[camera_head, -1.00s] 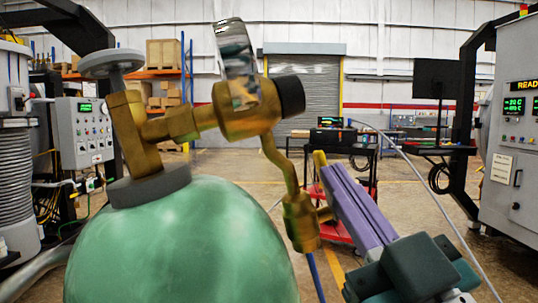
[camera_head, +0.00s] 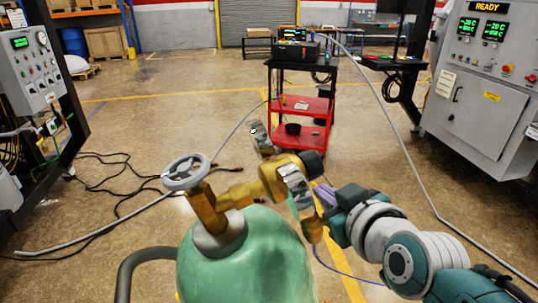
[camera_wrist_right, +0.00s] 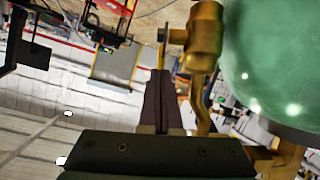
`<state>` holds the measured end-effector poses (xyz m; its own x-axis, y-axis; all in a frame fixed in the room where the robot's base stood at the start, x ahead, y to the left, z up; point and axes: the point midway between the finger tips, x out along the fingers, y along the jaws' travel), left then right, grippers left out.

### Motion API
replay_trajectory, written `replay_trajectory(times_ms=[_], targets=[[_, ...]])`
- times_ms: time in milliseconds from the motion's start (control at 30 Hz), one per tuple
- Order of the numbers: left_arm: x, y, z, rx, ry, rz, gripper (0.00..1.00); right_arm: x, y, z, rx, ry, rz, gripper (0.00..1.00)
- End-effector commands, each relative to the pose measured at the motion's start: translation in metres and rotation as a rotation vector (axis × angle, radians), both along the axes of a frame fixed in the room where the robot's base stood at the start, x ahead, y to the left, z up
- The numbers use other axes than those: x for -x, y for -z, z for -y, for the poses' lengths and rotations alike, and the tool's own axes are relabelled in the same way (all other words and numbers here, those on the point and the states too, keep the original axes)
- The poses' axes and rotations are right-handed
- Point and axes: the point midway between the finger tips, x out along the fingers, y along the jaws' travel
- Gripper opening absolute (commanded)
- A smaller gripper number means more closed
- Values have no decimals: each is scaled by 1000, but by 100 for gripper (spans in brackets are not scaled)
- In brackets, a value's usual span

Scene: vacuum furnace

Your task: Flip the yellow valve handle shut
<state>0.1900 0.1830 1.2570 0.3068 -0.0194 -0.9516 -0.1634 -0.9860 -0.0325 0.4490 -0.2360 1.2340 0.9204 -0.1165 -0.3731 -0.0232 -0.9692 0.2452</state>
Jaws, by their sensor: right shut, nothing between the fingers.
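The green tank (camera_head: 245,262) stands at the lower middle of the head view, with a grey handwheel (camera_head: 186,171) and a brass regulator (camera_head: 270,180) on top. A small brass valve (camera_head: 311,229) hangs below the regulator; it also shows in the right wrist view (camera_wrist_right: 205,30). The yellow valve handle (camera_wrist_right: 162,48) is a thin upright strip left of that valve in the wrist view. I cannot pick it out in the head view. My right gripper (camera_head: 325,196) is shut and empty; in the wrist view its fingertips (camera_wrist_right: 162,74) are just below the handle. I cannot tell if they touch.
A red and black cart (camera_head: 300,107) stands behind the tank. A grey control cabinet (camera_head: 490,95) is at the right and a control box (camera_head: 30,60) at the left. Cables and a hose lie on the floor. Open floor lies between.

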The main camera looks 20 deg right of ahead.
Motion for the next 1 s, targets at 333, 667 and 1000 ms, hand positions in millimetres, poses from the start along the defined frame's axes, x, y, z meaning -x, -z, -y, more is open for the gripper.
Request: replay_trajectory(times_ms=[333,667,1000], targets=[[0,-11,1,2,0,0,0,-13,6,3,2,7,-37,0],[0,-7,1,2,1,0,0,-19,9,4,3,7,-33,0],[0,-6,-1,-3,3,-1,0,-20,10,4,2,7,-33,0]])
